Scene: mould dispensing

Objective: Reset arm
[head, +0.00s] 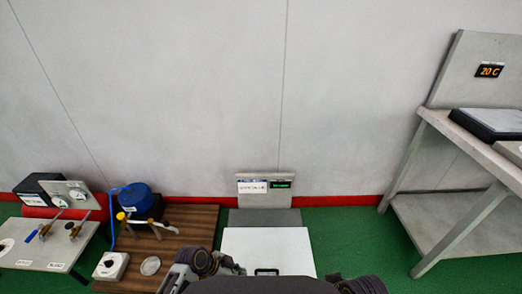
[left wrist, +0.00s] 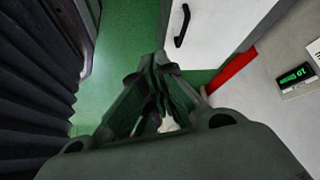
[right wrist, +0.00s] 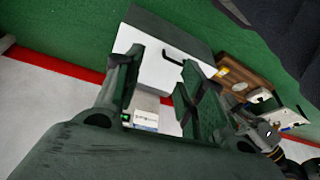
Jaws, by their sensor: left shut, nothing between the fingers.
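My left gripper (head: 238,267) is low in the middle of the head view, in front of the white cabinet (head: 268,248). In the left wrist view its fingers (left wrist: 153,68) meet at the tips, shut and empty, above the green floor. My right gripper (right wrist: 161,62) shows in the right wrist view with its fingers spread apart and nothing held between them. The same white cabinet with a black handle lies beyond those fingers. In the head view only a dark part of my right arm shows at the bottom edge; its gripper is hidden there.
A brown wooden table (head: 187,225) with a blue container (head: 136,198) stands left of the cabinet. A pale table (head: 40,250) with tools is farther left. A grey bench (head: 450,200) with a 20 C display (head: 489,71) stands right. Green floor (head: 350,235) is clear between cabinet and bench.

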